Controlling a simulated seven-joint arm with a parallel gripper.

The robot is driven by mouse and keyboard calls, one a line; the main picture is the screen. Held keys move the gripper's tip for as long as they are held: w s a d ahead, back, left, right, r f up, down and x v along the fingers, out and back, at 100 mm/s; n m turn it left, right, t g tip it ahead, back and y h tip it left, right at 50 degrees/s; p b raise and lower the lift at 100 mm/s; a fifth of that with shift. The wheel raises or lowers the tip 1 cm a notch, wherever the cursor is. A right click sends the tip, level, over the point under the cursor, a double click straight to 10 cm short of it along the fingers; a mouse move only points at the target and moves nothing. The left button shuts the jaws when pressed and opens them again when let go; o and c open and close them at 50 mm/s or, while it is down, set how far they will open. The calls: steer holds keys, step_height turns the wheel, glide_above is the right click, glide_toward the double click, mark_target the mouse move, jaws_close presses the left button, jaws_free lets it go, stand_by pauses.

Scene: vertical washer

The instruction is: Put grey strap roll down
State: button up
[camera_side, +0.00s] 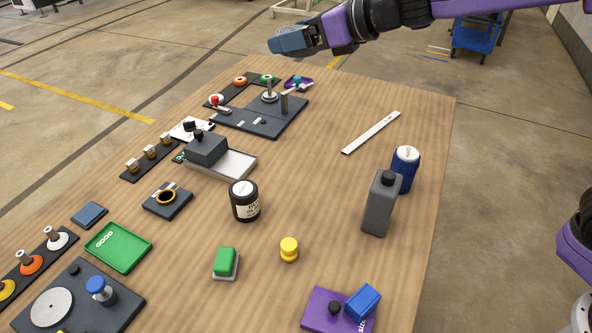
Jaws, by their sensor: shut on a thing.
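My gripper (296,40) is at the top of the view, held in the air beyond the far end of the wooden table (330,190). It points left and is shut on a blue-grey thing at its tip, the grey strap roll (284,43). The outline of the roll is hard to tell from the jaws at this distance. It touches nothing below it. No other strap roll can be made out on the table.
A grey bottle (379,205) and a blue can (405,168) stand upright at the right. A black jar (244,201) stands mid-table. A dark fixture with posts (262,120) is at the far end. Clear wood lies around the white ruler (371,132).

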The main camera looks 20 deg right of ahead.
steer(key=d+n+g+y, duration=0.1)
steer(key=n+g+y, duration=0.1)
steer(key=n, duration=0.1)
steer(key=shift+s+d+g, duration=0.1)
steer(key=shift+d+g, duration=0.3)
steer(key=s+d+n+g+y, duration=0.2)
steer(key=s+d+n+g, duration=0.2)
steer(key=d+n+g, duration=0.25)
glide_above(296, 170)
steer(key=shift+m, duration=0.35)
steer(key=f, duration=3.2)
steer(key=shift+s+d, duration=0.1)
steer(key=shift+s, duration=0.25)
steer(key=shift+w+f, duration=0.2)
steer(key=shift+f, duration=0.2)
steer(key=shift+w+f, duration=0.1)
steer(key=shift+f, duration=1.45)
steer(key=shift+f, duration=0.15)
